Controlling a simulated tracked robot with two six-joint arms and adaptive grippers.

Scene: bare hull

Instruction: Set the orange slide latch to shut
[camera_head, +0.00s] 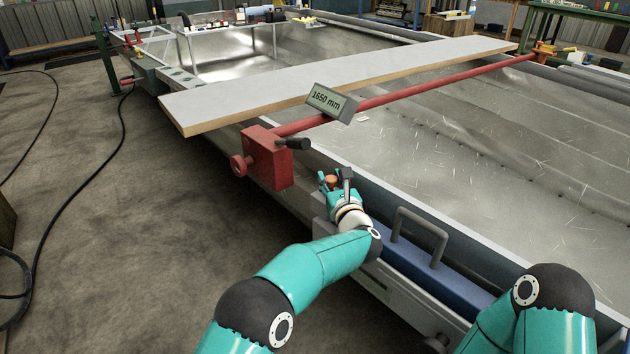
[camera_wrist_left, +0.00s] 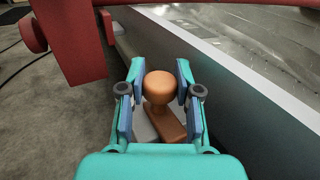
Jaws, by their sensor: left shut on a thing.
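The orange slide latch shows in the head view as a small orange knob (camera_head: 332,181) by the hull's near rim. In the left wrist view its round orange knob (camera_wrist_left: 160,86) stands over an orange-brown bar (camera_wrist_left: 168,123) on a grey plate. My left gripper (camera_head: 335,186) is at the latch. In the left wrist view its two fingers (camera_wrist_left: 158,90) stand on either side of the knob, shut on it. The fingers and palm hide part of the plate, and I cannot tell which end of its travel the latch is at. My right gripper is out of view.
A red clamp block (camera_head: 268,160) with a long red bar (camera_head: 430,85) and a "1650 mm" display (camera_head: 331,101) is just beyond the gripper. A pale plank (camera_head: 330,85) spans the hull. A grey handle (camera_head: 420,232) on a blue case (camera_head: 440,272) is to the right.

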